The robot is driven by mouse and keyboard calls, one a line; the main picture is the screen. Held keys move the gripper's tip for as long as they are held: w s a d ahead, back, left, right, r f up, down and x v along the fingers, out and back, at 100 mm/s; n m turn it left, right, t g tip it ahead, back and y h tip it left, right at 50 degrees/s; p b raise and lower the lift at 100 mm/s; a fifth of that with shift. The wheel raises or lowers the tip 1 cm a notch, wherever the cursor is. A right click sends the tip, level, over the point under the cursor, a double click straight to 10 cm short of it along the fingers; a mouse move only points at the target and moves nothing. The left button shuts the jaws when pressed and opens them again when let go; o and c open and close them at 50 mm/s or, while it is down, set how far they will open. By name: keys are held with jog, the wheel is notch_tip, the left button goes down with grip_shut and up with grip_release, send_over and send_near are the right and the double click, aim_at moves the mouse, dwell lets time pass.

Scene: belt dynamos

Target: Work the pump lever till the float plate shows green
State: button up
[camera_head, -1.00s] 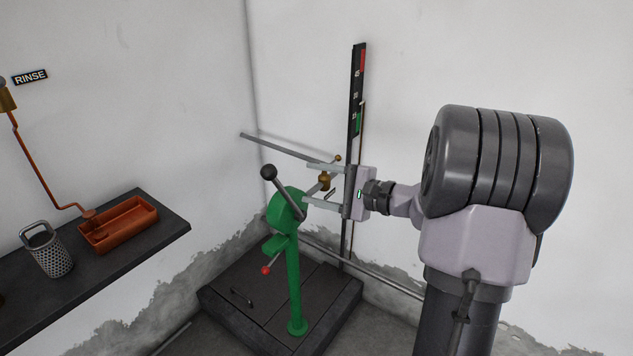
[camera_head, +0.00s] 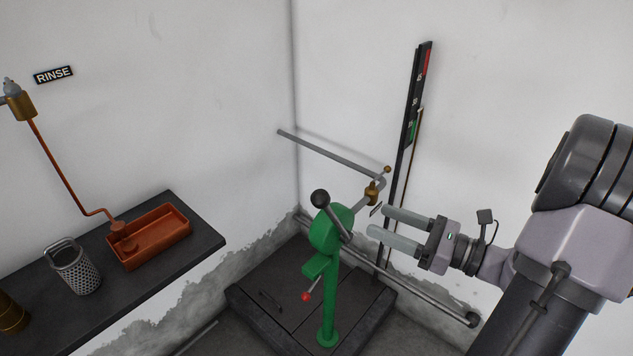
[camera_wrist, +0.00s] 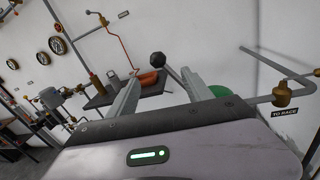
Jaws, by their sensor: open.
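The green pump (camera_head: 327,262) stands upright on a dark plinth in the corner. Its lever ends in a black ball knob (camera_head: 320,198), raised at the pump head's upper left. The knob also shows in the wrist view (camera_wrist: 157,59), beyond and between my fingers. My gripper (camera_head: 380,221) is open and empty, just right of the pump head in the head view; contact is not visible. The tall dark float scale (camera_head: 413,98) on the wall has a red band (camera_head: 428,62) at the top and a green band (camera_head: 412,131) lower down. I cannot tell which mark is being indicated.
A grey pipe (camera_head: 330,153) with a brass valve (camera_head: 372,192) runs along the wall behind my gripper. A small red knob (camera_head: 305,297) sticks out low on the pump. On the left, a dark shelf (camera_head: 205,240) holds an orange tray (camera_head: 150,228) and a perforated basket (camera_head: 75,270).

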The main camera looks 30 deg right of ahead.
aim_at(321, 199)
jog(key=b+x, duration=0.1)
jog(key=x, duration=0.4)
jog(key=b+x, duration=0.1)
jog(key=x, duration=0.4)
jog(key=b+x, duration=0.1)
jog(key=x, duration=0.4)
jog(key=shift+s+a, duration=0.2)
jog(key=shift+a, duration=0.05)
grip_shut()
